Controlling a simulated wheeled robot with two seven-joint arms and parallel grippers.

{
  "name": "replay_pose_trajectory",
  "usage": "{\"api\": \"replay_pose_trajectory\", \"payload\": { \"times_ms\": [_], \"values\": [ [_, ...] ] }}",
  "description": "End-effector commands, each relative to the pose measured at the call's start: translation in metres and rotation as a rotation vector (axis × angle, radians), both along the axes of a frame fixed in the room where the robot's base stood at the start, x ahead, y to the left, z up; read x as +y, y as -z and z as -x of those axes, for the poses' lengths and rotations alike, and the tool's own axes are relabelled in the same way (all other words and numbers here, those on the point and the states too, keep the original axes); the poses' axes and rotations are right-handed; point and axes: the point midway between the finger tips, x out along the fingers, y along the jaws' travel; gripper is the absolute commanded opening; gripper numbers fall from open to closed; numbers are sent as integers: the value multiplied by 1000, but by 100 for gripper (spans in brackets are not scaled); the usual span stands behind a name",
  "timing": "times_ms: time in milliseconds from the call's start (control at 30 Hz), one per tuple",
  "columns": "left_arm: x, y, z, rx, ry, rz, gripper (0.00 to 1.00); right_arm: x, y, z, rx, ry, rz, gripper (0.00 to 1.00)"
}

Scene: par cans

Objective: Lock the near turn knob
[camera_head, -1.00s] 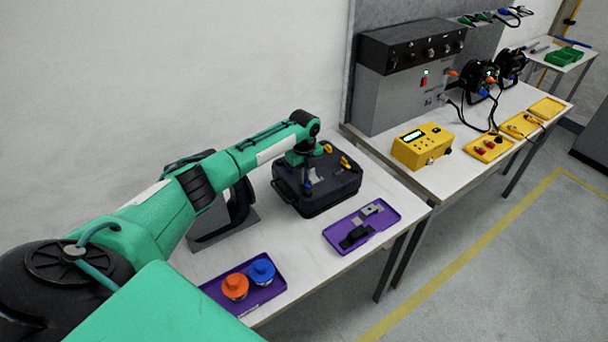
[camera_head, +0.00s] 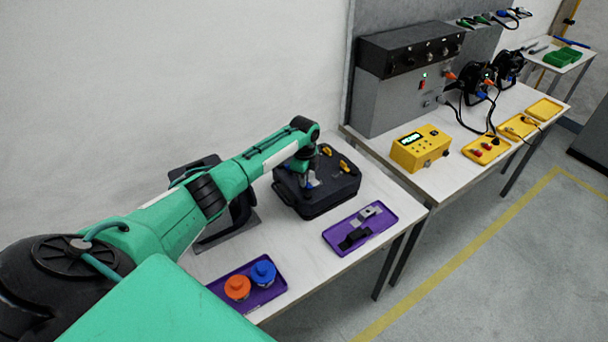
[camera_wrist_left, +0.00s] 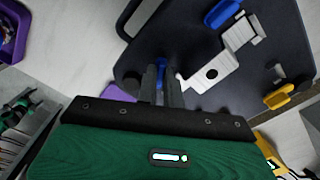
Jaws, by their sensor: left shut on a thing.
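A black fixture box (camera_head: 338,195) stands on the near table, with yellow turn knobs on top. In the left wrist view, its dark top (camera_wrist_left: 130,62) carries a pale grey bracket (camera_wrist_left: 212,72). A blue knob (camera_wrist_left: 160,66) sits at the fingertips of my left gripper (camera_wrist_left: 160,80), which is shut on it. Another blue knob (camera_wrist_left: 222,13) and a yellow knob (camera_wrist_left: 280,96) lie farther off. In the head view, my left gripper (camera_head: 307,182) points down over the box's left part and mostly hides the gripped knob. My right gripper is not in view.
A purple tray (camera_head: 332,240) with a grey and a black part lies right of the box. Another purple tray (camera_head: 274,293) holds an orange and a blue piece. A dark stand (camera_head: 240,226) is behind my left arm. A yellow meter (camera_head: 420,148) is on the far table.

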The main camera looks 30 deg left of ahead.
Motion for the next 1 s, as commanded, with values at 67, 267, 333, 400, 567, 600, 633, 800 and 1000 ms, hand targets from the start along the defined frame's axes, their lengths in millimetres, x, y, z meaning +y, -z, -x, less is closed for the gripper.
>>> {"api": "replay_pose_trajectory", "payload": {
  "times_ms": [67, 267, 333, 400, 567, 600, 633, 800, 1000],
  "values": [
    [-1, -3, 0, 0, -71, 2, 0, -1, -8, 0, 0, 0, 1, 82],
    [-1, -3, 0, -1, -262, 1, 0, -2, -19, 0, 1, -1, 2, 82],
    [0, -3, 0, 0, -328, 1, 0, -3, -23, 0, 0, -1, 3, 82],
    [0, -3, 0, -1, -395, 0, 0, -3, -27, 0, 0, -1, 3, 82],
    [0, -3, 0, 0, -547, 0, 0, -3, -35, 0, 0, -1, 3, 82],
    [0, -3, 0, 0, -583, -1, 0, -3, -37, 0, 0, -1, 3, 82],
    [0, -3, 0, 0, -611, -1, 0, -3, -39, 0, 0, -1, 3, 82],
    [0, -3, 0, -1, -756, 0, 0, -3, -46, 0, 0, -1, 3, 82],
    [0, -2, -1, -1, -890, 1, 0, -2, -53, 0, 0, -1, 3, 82]
  ]
}}
